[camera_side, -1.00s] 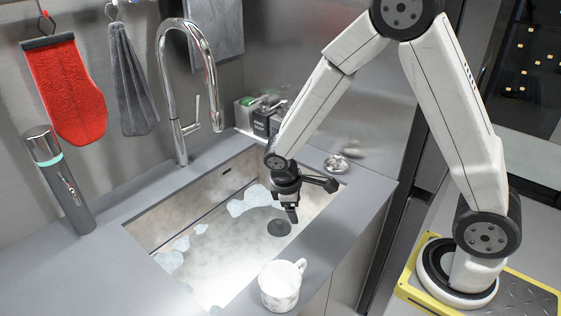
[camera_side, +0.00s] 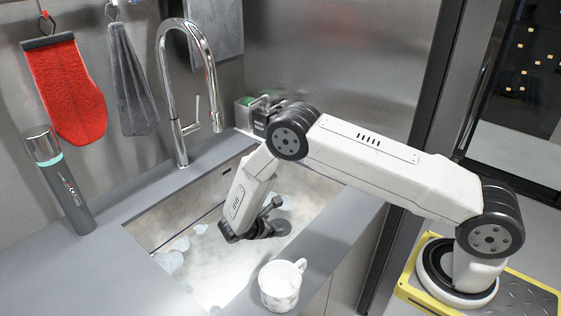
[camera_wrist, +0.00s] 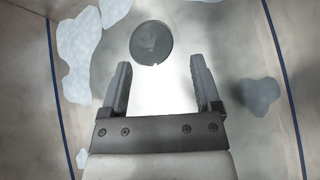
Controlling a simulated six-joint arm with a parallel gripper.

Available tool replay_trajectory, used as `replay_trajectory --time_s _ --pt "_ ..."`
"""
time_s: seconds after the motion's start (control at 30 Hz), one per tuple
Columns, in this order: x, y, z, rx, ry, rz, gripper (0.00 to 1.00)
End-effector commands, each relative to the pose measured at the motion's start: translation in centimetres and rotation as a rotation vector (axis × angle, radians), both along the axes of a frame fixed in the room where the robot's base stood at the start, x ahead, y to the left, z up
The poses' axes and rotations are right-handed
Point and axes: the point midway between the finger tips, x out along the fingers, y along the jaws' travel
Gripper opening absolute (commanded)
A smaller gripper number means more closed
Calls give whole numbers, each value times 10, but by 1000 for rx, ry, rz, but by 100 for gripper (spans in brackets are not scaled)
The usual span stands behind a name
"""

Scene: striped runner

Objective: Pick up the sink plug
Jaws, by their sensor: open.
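The sink plug appears to be the flat, dark grey round disc on the sink floor. It shows in the wrist view (camera_wrist: 151,43) beyond my fingertips, a little left of the middle between them. In the side view the disc (camera_side: 282,228) is partly hidden by my gripper. My gripper (camera_wrist: 160,76) is open, with nothing between its fingers. In the side view my gripper (camera_side: 268,221) is low inside the sink (camera_side: 205,270), just left of the disc. I cannot tell its exact height above the floor.
Pale foam patches (camera_wrist: 78,55) lie around the disc. A white mug (camera_side: 281,285) stands on the front counter edge. A chrome faucet (camera_side: 180,95) rises behind the sink, and a dark bottle (camera_side: 58,180) stands at the left. Sink walls surround my gripper.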

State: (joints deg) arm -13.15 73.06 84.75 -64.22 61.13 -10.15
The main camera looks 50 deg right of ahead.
Motion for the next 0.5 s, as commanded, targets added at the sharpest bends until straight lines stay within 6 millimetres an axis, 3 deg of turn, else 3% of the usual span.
replay_trajectory --time_s 0.23,0.5 --pt "12 2 -40 -158 52 159 81" --pt "18 4 -59 -247 67 245 81"
